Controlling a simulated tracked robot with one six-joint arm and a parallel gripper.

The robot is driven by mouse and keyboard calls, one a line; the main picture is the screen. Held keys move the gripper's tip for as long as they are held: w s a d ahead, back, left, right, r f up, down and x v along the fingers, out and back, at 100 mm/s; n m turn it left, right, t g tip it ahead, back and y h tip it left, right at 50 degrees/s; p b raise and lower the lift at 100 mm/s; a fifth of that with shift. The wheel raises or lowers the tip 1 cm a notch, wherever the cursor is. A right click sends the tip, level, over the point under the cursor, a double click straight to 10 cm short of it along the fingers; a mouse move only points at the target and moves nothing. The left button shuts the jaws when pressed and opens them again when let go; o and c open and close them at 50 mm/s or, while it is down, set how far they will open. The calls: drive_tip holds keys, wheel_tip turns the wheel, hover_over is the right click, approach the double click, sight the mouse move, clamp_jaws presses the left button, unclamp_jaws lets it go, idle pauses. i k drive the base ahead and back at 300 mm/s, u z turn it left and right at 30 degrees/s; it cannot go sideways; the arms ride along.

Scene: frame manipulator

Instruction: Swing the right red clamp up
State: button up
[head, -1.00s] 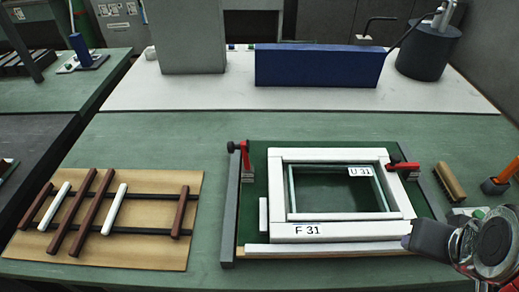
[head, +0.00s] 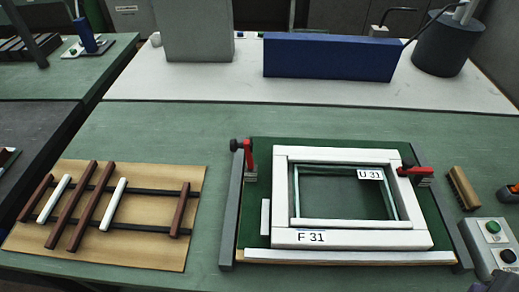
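The right red clamp (head: 416,171) sits at the upper right corner of the white frame (head: 350,237). Its red arm lies roughly level, pointing left over the frame's corner, with a black knob near its tip. The left red clamp (head: 249,156) stands at the upper left corner of the green fixture board (head: 262,186). Its red part stands upright, with a black knob to its left, clear of the frame. A smaller inner frame with glass lies inside the white frame, labelled U 31; the outer one is labelled F 31. My gripper is out of view.
A control box (head: 492,240) with green and black buttons stands right of the fixture, and a brush (head: 463,188) lies behind it. A wooden board (head: 150,256) with brown and white strips lies left. A blue box (head: 330,59) stands at the back.

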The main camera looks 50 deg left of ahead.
sight(408, 163)
drive_tip(key=z, duration=0.1)
drive_tip(key=k, duration=2.35)
drive_tip(key=u, duration=1)
drive_tip(key=i, duration=1)
drive_tip(key=u, duration=0.05)
